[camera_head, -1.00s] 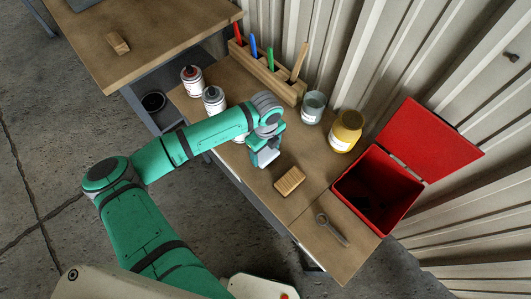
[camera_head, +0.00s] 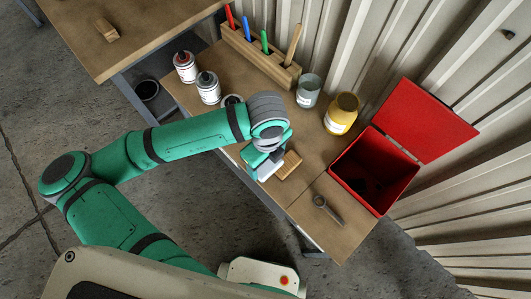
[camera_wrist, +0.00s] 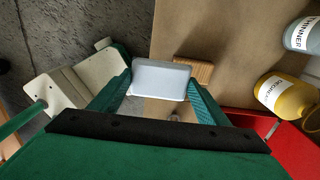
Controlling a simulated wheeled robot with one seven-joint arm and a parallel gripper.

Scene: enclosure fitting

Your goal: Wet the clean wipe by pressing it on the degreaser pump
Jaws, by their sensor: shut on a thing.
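My gripper (camera_head: 262,168) is shut on a pale, flat wipe (camera_wrist: 160,79), which is held between both fingers in the wrist view. It also shows as a whitish patch under the gripper in the head view (camera_head: 270,170). The yellow degreaser container (camera_head: 341,113) stands upright near the back of the bench, to the right of and apart from my gripper. Its label partly reads in the wrist view (camera_wrist: 285,95). I cannot make out a pump on it.
A wooden block (camera_head: 290,166) lies beside my gripper, partly hidden. A grey thinner container (camera_head: 308,91) stands left of the degreaser. An open red bin (camera_head: 345,160), a wrench (camera_head: 326,209), spray cans (camera_head: 207,88) and a tool holder (camera_head: 258,62) are on the bench (camera_head: 320,240).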

